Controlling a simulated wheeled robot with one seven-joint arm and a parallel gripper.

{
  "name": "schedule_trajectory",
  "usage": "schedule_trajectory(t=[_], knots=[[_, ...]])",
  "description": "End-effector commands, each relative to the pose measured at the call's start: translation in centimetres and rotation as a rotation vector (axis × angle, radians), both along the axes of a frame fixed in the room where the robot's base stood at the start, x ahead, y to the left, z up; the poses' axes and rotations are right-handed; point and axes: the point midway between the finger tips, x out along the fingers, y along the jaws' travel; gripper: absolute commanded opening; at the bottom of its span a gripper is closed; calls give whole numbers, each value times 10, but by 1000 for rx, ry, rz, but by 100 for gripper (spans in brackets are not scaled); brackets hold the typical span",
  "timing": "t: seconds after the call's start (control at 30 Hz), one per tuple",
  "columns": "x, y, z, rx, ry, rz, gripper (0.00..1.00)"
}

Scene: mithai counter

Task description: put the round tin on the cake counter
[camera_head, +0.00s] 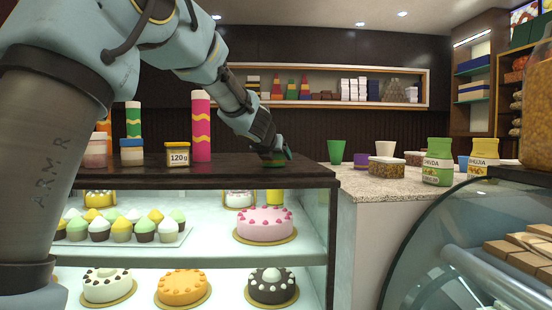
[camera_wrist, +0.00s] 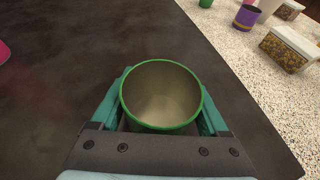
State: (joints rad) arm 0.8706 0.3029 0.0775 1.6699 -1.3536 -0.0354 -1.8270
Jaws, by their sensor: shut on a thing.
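My gripper (camera_wrist: 163,112) is shut on the round tin (camera_wrist: 162,92), with one teal finger on each side. The tin has a green rim, and I look down into its pale, empty inside. In the head view my gripper (camera_head: 275,157) is low at the right end of the dark top of the cake counter (camera_head: 235,168). The tin is mostly hidden there by the gripper. I cannot tell whether its base touches the top. The counter top (camera_wrist: 75,60) is also under the tin in the wrist view.
A pink canister (camera_head: 201,125) and a yellow-lidded jar (camera_head: 178,155) stand left on the cake counter. To the right, a speckled counter (camera_head: 365,188) holds a green cup (camera_head: 336,152), a purple cup (camera_head: 361,160) and several jars. The dark top around the tin is clear.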

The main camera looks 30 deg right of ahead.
Motion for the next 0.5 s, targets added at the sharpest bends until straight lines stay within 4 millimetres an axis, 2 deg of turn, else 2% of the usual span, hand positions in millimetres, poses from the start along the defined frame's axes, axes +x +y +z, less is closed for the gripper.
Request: schedule_trajectory(t=[0.07, 0.1, 0.27, 0.5], knots=[[0, 0, -4, 0, 0, 0, 18], [0, 0, -2, 0, 0, 0, 83], [0, 0, -2, 0, 0, 0, 100], [0, 0, -2, 0, 0, 0, 100]])
